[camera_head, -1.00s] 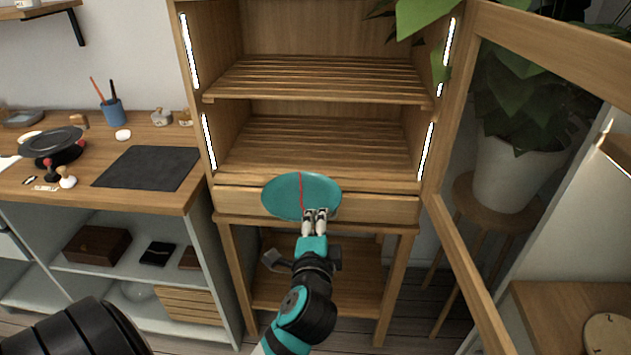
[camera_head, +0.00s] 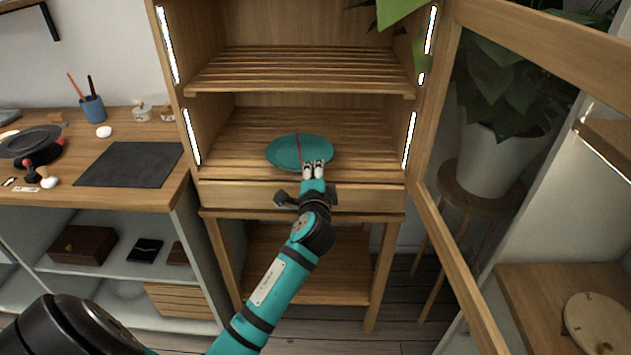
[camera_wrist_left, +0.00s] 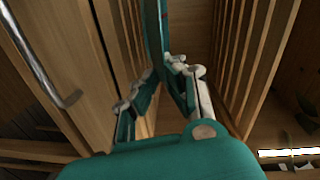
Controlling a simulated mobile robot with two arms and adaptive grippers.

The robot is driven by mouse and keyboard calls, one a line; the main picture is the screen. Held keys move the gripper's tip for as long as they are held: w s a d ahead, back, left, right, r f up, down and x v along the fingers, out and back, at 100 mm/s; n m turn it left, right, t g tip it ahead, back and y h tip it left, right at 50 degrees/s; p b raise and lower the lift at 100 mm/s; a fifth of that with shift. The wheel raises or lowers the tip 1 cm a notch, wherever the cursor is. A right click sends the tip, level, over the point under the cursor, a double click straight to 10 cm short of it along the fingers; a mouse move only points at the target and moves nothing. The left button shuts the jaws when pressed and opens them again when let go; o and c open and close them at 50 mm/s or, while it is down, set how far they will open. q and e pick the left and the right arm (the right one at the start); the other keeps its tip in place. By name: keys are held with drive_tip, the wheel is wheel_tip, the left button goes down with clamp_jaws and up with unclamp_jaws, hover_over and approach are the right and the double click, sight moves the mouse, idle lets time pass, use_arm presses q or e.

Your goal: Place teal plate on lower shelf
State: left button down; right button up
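The teal plate (camera_head: 290,152), with a red seam line across it, is held by its near rim in my left gripper (camera_head: 314,168). The gripper is shut on the rim. In the left wrist view the plate (camera_wrist_left: 152,35) shows nearly edge-on between the fingers (camera_wrist_left: 165,75). The plate appears at the front part of the slatted lower shelf (camera_head: 368,148) of the open cabinet, roughly level. Whether it touches the slats cannot be told. My right gripper is not in view.
The upper shelf (camera_head: 300,72) hangs above the plate. The cabinet's glass door (camera_head: 440,225) stands open at the right, before a potted plant (camera_head: 492,155). A drawer front (camera_head: 240,194) lies below the lower shelf. The shelf behind the plate is clear.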

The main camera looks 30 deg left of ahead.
use_arm(q)
drive_tip(key=shift+f, duration=1.55)
drive_tip(key=shift+f+b, duration=0.2)
drive_tip(key=shift+b, duration=0.2)
drive_tip(key=c, duration=1.5)
unclamp_jaws()
